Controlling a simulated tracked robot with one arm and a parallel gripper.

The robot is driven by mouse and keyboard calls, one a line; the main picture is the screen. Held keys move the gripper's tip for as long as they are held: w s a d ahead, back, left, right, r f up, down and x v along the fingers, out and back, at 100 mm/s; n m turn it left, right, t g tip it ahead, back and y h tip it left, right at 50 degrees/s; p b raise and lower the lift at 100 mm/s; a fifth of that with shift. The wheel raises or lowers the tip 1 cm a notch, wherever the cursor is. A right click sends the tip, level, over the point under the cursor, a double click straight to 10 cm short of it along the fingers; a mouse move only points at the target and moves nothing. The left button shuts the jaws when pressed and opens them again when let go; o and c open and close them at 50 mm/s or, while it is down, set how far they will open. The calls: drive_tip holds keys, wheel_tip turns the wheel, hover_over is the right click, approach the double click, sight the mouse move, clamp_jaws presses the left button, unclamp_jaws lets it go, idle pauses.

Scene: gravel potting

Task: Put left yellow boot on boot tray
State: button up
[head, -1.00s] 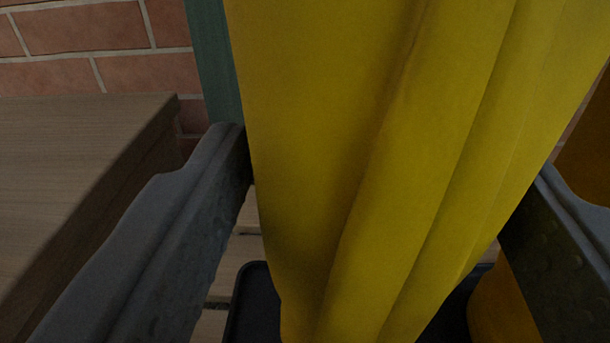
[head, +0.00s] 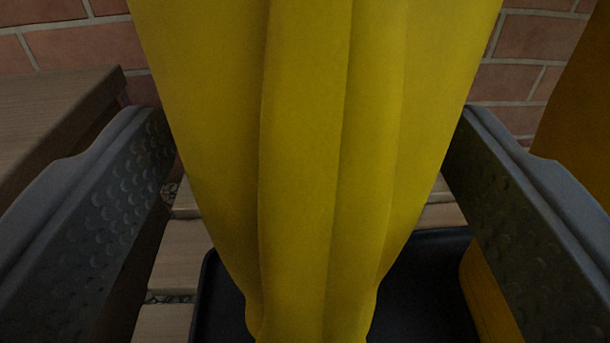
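The left yellow boot (head: 310,170) fills the middle of the view, its wide shaft upright and narrowing downward. My gripper (head: 315,165) has one finger on each side of the shaft. Both fingertips meet the shaft's side edges, and it looks shut on the boot. The dimpled inner pads show nearer the camera. The dark boot tray (head: 425,275) lies below and behind the boot. The boot's foot is below the picture, so I cannot tell whether it touches the tray.
Another yellow boot (head: 490,300) shows low at the right, partly behind my right finger; a darker yellow shape (head: 580,110) is at the right edge. A wooden bench (head: 55,110) stands at left. Wooden slats (head: 180,255) lie under the tray, and a brick wall (head: 505,60) is behind.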

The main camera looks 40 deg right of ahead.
drive_tip(key=shift+o, duration=0.5)
drive_tip(key=p+v, duration=0.1)
drive_tip(key=v, duration=1.1)
drive_tip(key=shift+p, duration=0.35)
